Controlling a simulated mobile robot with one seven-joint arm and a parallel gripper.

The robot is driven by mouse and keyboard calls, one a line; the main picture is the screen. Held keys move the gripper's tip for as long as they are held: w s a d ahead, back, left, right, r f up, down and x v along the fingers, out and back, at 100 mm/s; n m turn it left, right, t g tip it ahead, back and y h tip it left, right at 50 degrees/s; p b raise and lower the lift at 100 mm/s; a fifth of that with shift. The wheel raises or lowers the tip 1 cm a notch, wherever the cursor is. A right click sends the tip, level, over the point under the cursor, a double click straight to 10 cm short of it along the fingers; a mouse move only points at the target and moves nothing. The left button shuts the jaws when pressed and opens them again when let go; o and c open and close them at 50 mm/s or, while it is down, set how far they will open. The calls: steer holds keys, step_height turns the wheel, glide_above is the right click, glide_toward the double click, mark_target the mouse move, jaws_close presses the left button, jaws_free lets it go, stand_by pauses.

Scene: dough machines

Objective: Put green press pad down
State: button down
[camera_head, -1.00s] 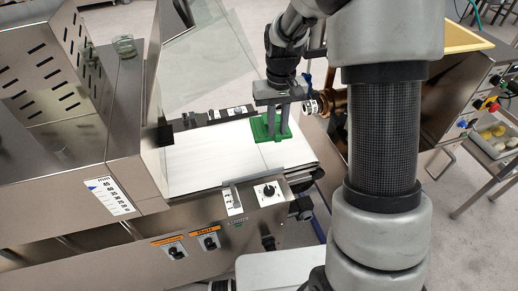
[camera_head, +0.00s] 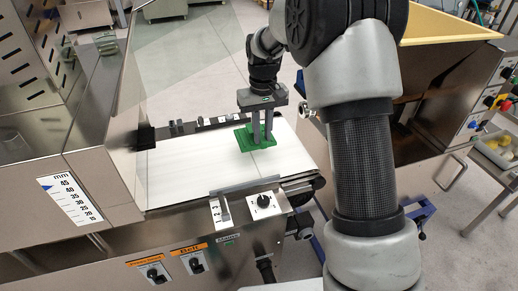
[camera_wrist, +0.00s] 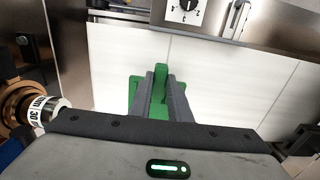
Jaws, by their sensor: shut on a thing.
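The green press pad (camera_head: 243,138) is a flat green plate with a raised grip. It is at the right end of the white belt (camera_head: 185,165) of the dough machine. My gripper (camera_head: 262,142) points down with its two fingers shut on the pad's grip. In the wrist view the green pad (camera_wrist: 161,72) shows between and around the fingers (camera_wrist: 161,95), over the white belt. I cannot tell whether the pad's underside touches the belt.
A control panel with a black knob (camera_head: 263,201) is at the belt's front edge. A tilted clear guard (camera_head: 180,60) stands to the left. A machine with a yellow-rimmed hopper (camera_head: 455,27) is at the right. The belt's left part is clear.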

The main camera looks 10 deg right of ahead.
mark_target(262, 146)
steer(key=shift+f+b, duration=0.4)
steer(key=shift+f, duration=2.1)
steer(key=shift+f, duration=0.25)
steer(key=c, duration=1.6)
jaws_free()
steer(key=shift+c, duration=0.2)
steer(key=shift+r, duration=0.15)
step_height(262, 146, up, 12)
steer(key=shift+r+p, duration=0.1)
steer(key=shift+p, duration=0.9)
steer(key=shift+s, duration=0.15)
